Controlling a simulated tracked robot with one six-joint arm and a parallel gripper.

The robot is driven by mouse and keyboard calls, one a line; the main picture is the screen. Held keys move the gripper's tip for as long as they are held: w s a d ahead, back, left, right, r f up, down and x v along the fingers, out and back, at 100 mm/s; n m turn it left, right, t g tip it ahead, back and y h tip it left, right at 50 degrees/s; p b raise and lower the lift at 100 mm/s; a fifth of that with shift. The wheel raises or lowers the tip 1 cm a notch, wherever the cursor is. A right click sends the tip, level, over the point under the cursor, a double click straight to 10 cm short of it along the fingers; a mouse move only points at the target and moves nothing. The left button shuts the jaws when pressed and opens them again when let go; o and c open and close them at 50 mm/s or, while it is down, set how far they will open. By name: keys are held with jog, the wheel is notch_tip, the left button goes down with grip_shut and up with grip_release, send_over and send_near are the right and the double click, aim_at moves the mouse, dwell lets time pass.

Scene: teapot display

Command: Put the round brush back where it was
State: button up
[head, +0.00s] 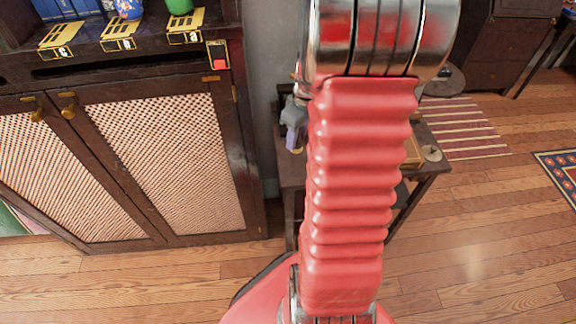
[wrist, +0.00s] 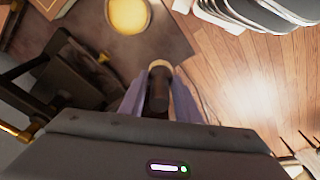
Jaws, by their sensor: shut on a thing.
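My gripper (head: 295,137) shows beside the left edge of my red arm in the head view, over the left part of a small dark table (head: 290,172). In the wrist view my gripper (wrist: 159,80) has its pale purple fingers shut on the round brush (wrist: 158,92). The brush shows as a dark, round handle with a tan part at its far end. Its lower part is hidden between the fingers. In the head view I cannot make out the brush clearly. I cannot tell whether it touches the table.
A yellow round thing (wrist: 128,14) lies on the tabletop in the wrist view. A tan box (head: 413,152) and a small round pale thing (head: 432,153) are at the table's right. A dark cabinet (head: 160,160) stands left, with labelled cards and a green pot (head: 179,5). My arm hides the table's middle.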

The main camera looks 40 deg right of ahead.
jog(key=shift+w+a, duration=0.15)
jog(key=shift+w, duration=0.1)
jog(key=shift+f, duration=3.1)
jog(key=shift+f, duration=1.9)
jog(key=o, duration=1.2)
jog(key=shift+c, duration=0.2)
